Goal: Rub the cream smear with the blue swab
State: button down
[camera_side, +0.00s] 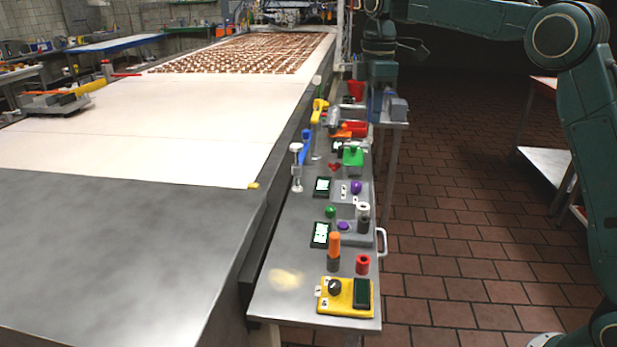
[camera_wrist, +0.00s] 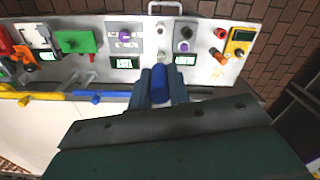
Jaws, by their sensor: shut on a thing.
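The cream smear (camera_side: 286,279) is a pale yellow patch on the near left part of the metal side bench. It also shows faintly in the wrist view (camera_wrist: 217,72), right of my gripper. My gripper (camera_wrist: 160,78) is shut on the blue swab (camera_wrist: 159,86), which sits between the two dark fingers. The swab's tip is not clear to me. In the side view my gripper hangs at the far end of the bench, well away from the smear, and its jaws are hard to make out.
Several coloured knobs, a green block (camera_side: 352,156) and a white post (camera_side: 296,165) stand farther along. The conveyor (camera_side: 110,240) borders the bench on the left.

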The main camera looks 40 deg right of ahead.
jog(key=a+f, duration=0.4)
jog(key=a, duration=0.5)
jog(key=s+a+f, duration=0.1)
jog(key=a+f, duration=0.3)
jog(key=a, duration=0.6)
jog(key=s+a+f, duration=0.1)
jog(key=a+f, duration=0.3)
jog(key=a, duration=0.6)
jog(key=shift+s+a+f, duration=0.15)
jog(key=shift+s+f, duration=0.1)
jog(key=shift+f, duration=0.05)
jog(key=shift+f, duration=0.1)
